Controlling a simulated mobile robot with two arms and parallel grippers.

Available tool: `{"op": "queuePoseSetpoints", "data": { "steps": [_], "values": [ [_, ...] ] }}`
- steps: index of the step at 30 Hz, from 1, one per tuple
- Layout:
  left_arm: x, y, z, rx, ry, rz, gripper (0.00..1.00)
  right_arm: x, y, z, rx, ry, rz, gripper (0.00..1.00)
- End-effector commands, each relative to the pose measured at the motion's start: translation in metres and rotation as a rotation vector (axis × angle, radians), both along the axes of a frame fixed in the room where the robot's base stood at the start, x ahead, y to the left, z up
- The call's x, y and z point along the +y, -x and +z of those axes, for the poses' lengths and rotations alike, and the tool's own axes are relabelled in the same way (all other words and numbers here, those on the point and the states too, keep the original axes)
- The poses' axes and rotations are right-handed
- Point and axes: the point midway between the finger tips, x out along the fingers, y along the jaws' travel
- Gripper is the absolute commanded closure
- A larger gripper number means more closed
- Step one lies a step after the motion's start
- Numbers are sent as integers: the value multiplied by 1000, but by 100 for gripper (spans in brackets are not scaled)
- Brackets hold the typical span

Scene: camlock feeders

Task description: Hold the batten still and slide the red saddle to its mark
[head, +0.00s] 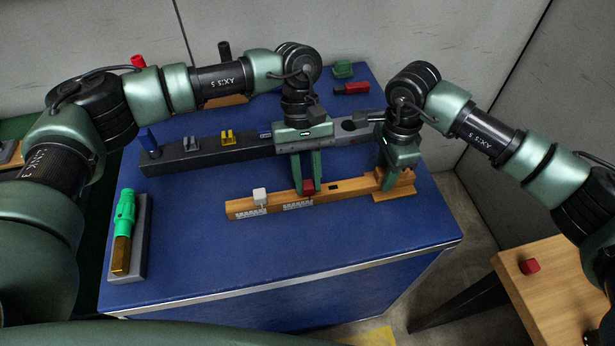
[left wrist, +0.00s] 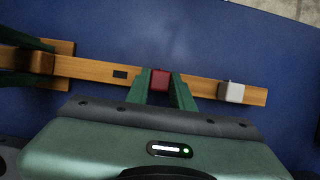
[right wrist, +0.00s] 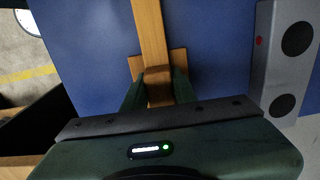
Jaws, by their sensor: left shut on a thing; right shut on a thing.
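The wooden batten (head: 353,186) lies on the blue table top, with a wider wooden foot at its right end. The red saddle (head: 308,188) sits on the batten, and it also shows in the left wrist view (left wrist: 160,80). My left gripper (head: 307,185) is shut on the red saddle. A dark mark (head: 333,187) is on the batten just right of the saddle, with a small gap between them. A white saddle (head: 260,196) sits nearer the left end. My right gripper (head: 386,180) is shut on the batten at its right end; the right wrist view (right wrist: 158,88) shows fingers on both sides.
A dark grey rail (head: 205,157) with yellow, grey and blue pieces stands behind the batten. A green tool (head: 125,212) lies in a grey tray at left. A red block (head: 351,88) and green block (head: 343,69) lie at the back. The table front (head: 300,240) is clear.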

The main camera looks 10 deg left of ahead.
Motion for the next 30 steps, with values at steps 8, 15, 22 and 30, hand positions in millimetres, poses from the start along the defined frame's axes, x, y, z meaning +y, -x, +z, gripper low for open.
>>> {"op": "queuePoseSetpoints", "data": {
  "steps": [8,15,22,30],
  "values": [
    [0,0,1,-2,2,0,100,-1,2,-3,6,5,0,100],
    [0,-1,1,-2,2,0,100,-1,2,-3,6,5,0,100],
    [22,8,0,0,2,2,100,-1,2,-3,6,5,-1,100],
    [28,11,1,-2,2,0,100,-2,2,-3,5,5,-1,100]
  ]
}}
